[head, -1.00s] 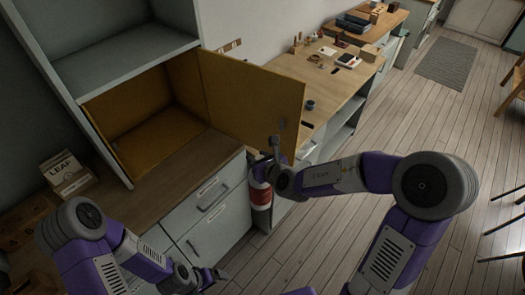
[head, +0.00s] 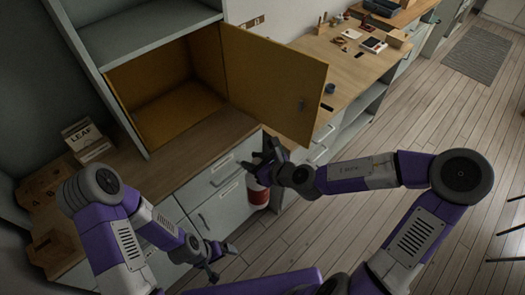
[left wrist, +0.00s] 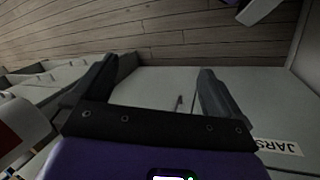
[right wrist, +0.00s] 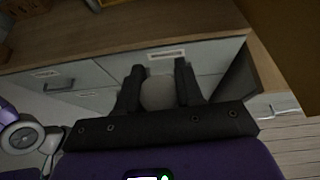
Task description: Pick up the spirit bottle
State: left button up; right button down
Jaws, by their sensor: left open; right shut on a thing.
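The spirit bottle, pale with a red band (head: 257,195), hangs below my right gripper (head: 262,158) in front of the grey drawers. In the right wrist view my right gripper (right wrist: 159,70) is shut on the pale, rounded bottle (right wrist: 158,93). Part of the bottle, red and white, also shows at the left edge of the left wrist view (left wrist: 18,130). My left gripper (head: 224,256) is open and empty, low in front of the drawers. Its spread fingers (left wrist: 158,72) show in the left wrist view with nothing between them.
A wall cupboard (head: 165,105) stands open and empty, its yellow door (head: 275,80) swung out above the wooden counter. Boxes (head: 88,143) stand on the counter at left. A desk (head: 352,72) with small items lies beyond.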

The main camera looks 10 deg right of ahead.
jog(key=shift+s+a+f+n, duration=0.2)
jog(key=shift+s+a+n, duration=0.2)
jog(key=shift+a, duration=0.15)
jog(key=shift+s+a+g+y, duration=0.1)
jog(key=shift+g+y, duration=0.2)
pick_arm(q)
jog(key=m+t+h, duration=0.8)
jog(key=m, duration=0.6)
send_near(257, 190)
notch_tip(257, 190, down, 5)
jog(key=w+a, duration=0.1)
jog(key=w, duration=0.2)
jog(key=x, duration=1.1)
jog(key=shift+s+d+f, duration=0.2)
jog(key=shift+d+f, duration=0.05)
jog(key=shift+f, duration=0.1)
